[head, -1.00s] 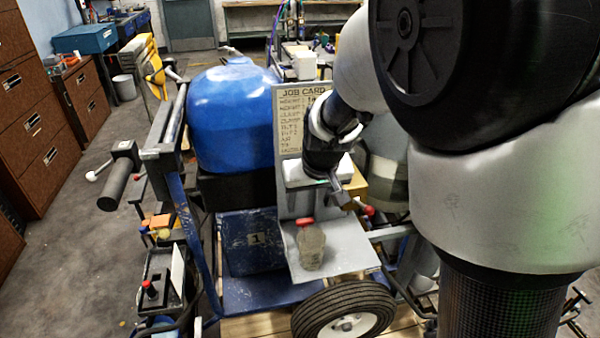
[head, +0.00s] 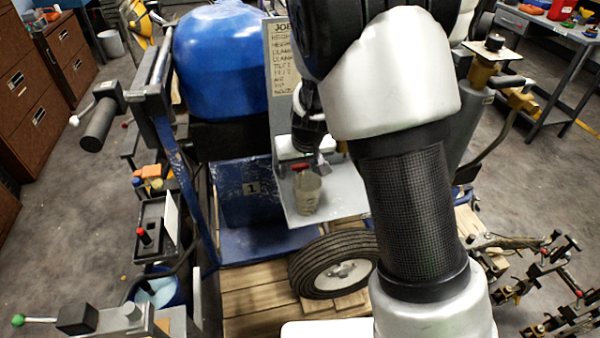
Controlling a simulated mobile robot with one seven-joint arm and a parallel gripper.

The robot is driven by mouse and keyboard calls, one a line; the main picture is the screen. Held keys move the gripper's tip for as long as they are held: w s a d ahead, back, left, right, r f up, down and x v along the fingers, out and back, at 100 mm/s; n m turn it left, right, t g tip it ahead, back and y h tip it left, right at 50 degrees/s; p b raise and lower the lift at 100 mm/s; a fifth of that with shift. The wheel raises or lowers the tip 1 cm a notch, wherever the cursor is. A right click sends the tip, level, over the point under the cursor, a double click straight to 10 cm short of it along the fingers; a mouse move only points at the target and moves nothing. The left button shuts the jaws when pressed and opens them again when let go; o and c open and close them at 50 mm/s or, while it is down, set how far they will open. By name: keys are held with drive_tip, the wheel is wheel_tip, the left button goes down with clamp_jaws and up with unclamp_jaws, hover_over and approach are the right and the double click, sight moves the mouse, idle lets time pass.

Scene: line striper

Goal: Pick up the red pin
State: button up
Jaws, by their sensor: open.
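A small red piece (head: 300,167), which looks like the red pin, shows at the top of a greyish clear cup (head: 307,195). I cannot tell how far it reaches into the cup. The cup stands upright on a grey shelf (head: 345,199) of the line striper. My gripper (head: 322,165) is small in the head view, just right of the red piece and above the shelf. It is open, and nothing shows between its fingers. My arm hides part of the shelf's right side.
A blue tank (head: 222,50) and a job card (head: 283,70) stand behind the shelf. A tyre (head: 325,266) lies below it.

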drive_tip(key=x, duration=0.3)
drive_tip(key=shift+w+f, duration=0.1)
drive_tip(key=shift+f, duration=0.1)
drive_tip(key=shift+c, duration=0.2)
drive_tip(key=c, duration=1.2)
